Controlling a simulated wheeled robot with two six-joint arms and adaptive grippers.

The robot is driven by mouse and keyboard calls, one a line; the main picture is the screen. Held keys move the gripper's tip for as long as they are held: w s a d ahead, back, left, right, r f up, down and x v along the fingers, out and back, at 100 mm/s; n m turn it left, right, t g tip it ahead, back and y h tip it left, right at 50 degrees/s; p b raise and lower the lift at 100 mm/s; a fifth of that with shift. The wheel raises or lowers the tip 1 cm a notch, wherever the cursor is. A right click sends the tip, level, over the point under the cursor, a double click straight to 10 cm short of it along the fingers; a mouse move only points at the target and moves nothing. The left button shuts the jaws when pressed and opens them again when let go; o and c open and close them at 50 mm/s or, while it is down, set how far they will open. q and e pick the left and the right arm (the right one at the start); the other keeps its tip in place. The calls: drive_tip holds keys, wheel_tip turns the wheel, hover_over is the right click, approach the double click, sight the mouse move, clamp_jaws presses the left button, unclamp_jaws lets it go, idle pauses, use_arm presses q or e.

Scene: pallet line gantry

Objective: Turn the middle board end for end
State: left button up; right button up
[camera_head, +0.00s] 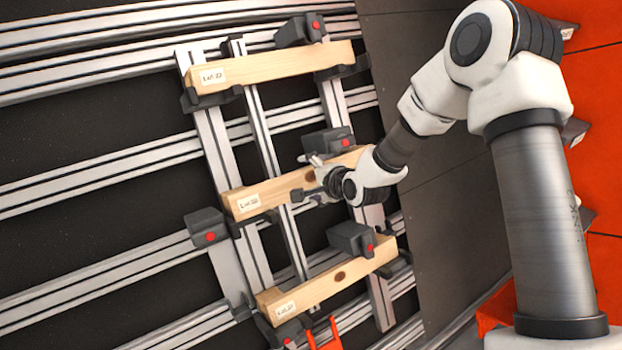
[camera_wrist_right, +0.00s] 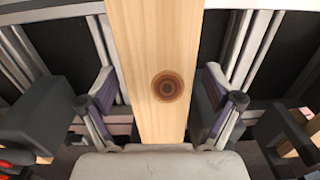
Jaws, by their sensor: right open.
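The middle board (camera_head: 275,191) is a pale wooden board lying across the upright rails, with a white label at its left end. My right gripper (camera_head: 314,183) is at this board, right of its middle. In the right wrist view the board (camera_wrist_right: 150,50) runs between the two open fingers (camera_wrist_right: 160,88), with a visible gap on each side. A dark round knot shows on its face there. In the head view my gripper and wrist hide part of the board's right half. My left gripper is not in view.
An orange frame (camera_head: 325,335) is at the bottom.

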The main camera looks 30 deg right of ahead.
drive_tip(key=v, duration=1.2)
